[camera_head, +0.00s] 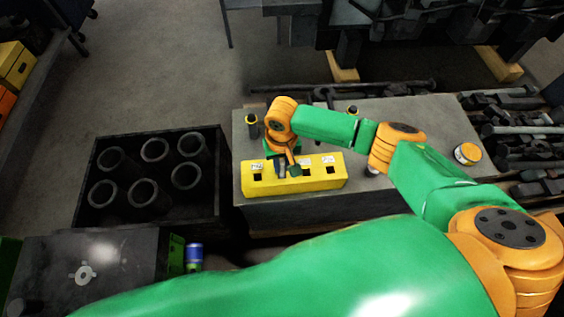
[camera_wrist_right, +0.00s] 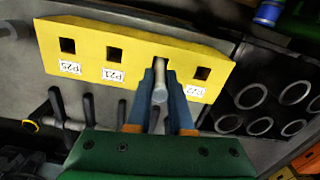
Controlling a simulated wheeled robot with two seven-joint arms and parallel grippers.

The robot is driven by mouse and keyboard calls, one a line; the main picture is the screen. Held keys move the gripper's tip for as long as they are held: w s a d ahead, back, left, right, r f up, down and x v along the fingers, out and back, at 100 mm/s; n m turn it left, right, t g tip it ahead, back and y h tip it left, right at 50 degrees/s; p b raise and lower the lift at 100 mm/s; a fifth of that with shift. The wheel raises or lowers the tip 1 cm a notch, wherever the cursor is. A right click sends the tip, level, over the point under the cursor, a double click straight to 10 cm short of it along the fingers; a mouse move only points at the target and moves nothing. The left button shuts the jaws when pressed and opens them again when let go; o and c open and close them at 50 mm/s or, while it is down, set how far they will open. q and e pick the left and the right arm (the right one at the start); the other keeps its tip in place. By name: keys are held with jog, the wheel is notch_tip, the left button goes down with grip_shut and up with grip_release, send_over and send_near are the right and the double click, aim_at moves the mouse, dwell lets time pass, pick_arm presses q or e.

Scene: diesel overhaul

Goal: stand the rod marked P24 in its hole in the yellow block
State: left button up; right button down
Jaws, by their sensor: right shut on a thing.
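The yellow block (camera_head: 325,181) lies on the grey bench, with a row of square holes in its top. In the right wrist view the block (camera_wrist_right: 90,30) shows labels that read P25, P21 and P22. The label at the hole between P21 and P22 is hidden by my gripper. My right gripper (camera_head: 288,170) is over the middle of the block. In the wrist view its fingers (camera_wrist_right: 160,95) are shut on a pale metal rod (camera_wrist_right: 159,94), lined up with that hole. I cannot tell whether the rod's far end is inside it. The rod's marking is not readable. My left gripper is not in view.
A dark crate (camera_head: 80,218) with several hollow cylinders stands left of the bench (camera_head: 440,125). A yellow-topped dark part (camera_head: 252,122) stands behind the block. A yellow tin (camera_head: 467,153) is at the bench's right. A blue can (camera_head: 194,252) stands in front of the crate.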

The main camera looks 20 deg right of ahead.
jog(key=shift+f, duration=0.45)
jog(key=c, duration=0.7)
grip_release()
jog(key=shift+c, duration=0.2)
notch_tip(320, 180, up, 7)
jog(key=shift+r+p, duration=0.1)
jog(key=shift+p, duration=0.2)
